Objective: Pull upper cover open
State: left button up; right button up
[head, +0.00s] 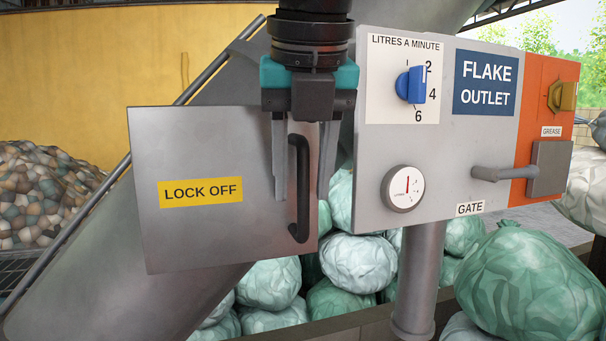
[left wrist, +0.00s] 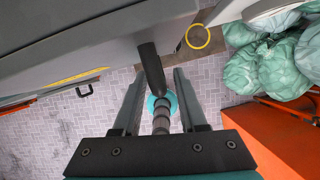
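The cover is a flat grey panel (head: 215,235) with a yellow LOCK OFF label (head: 201,192) in the head view. A black upright bar handle (head: 301,215) stands near its right edge. My left gripper (head: 300,195) comes down from above, its two grey fingers apart, one on each side of the handle. In the left wrist view the dark handle (left wrist: 151,68) reaches between the spread fingers (left wrist: 155,75), with visible gaps beside it. The cover's grey surface (left wrist: 60,50) fills the upper left there. My right gripper is not in view.
Right of the cover is a grey control panel (head: 455,140) with a blue knob (head: 411,85), a gauge (head: 403,188) and a gate lever (head: 490,174). A sloped grey chute (head: 80,270) runs behind. Green bags (head: 525,280) lie below and right.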

pick_arm(q)
grip_shut()
dwell(1.2)
